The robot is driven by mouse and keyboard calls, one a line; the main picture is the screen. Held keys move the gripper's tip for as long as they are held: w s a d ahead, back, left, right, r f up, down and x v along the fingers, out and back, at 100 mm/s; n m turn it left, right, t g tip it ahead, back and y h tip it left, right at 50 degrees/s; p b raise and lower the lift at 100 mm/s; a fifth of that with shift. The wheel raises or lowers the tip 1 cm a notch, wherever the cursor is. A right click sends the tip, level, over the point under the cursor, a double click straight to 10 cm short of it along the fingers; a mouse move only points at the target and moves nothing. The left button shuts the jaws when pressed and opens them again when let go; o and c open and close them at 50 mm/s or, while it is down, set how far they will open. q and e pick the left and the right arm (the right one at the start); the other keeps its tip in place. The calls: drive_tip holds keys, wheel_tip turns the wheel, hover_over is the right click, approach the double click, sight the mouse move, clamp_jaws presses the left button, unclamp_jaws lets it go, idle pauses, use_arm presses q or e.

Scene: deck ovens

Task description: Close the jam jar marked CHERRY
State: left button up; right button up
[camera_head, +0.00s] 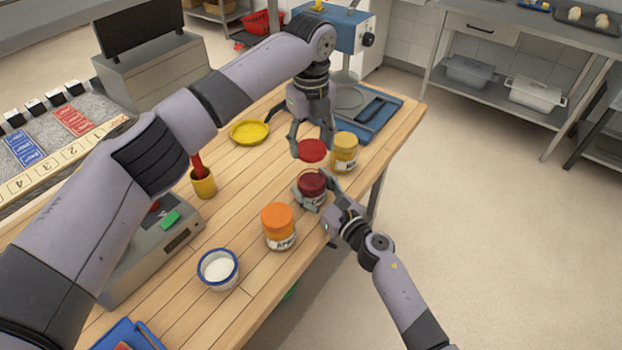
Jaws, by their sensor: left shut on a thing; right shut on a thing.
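The jam jar with dark red contents (311,184) stands on the wooden table, its top uncovered. Its label is mostly hidden and I cannot read it. My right gripper (314,197) is shut around the jar's side, coming from the lower right. My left gripper (311,143) points down and is shut on a red lid (313,153). The lid is above and slightly behind the jar in the picture, apart from it.
A jar with a yellow lid (345,143) stands close behind and right of the red jar. An orange-lidded jar (278,217) and a blue-rimmed white bowl (218,268) stand nearer. A yellow pan (249,132) and a blue tray (384,112) lie farther back.

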use_arm(q)
hover_over(311, 181)
drive_tip(key=shift+f, duration=2.3)
drive_tip(key=shift+f, duration=0.15)
drive_tip(key=shift+f, duration=0.75)
drive_tip(key=shift+f, duration=0.6)
drive_tip(key=m, duration=0.6)
drive_tip(key=shift+m, duration=0.3)
drive_tip(key=m, duration=0.6)
drive_tip(key=shift+w, duration=0.1)
drive_tip(key=o, duration=0.7)
drive_tip(key=shift+o, duration=0.2)
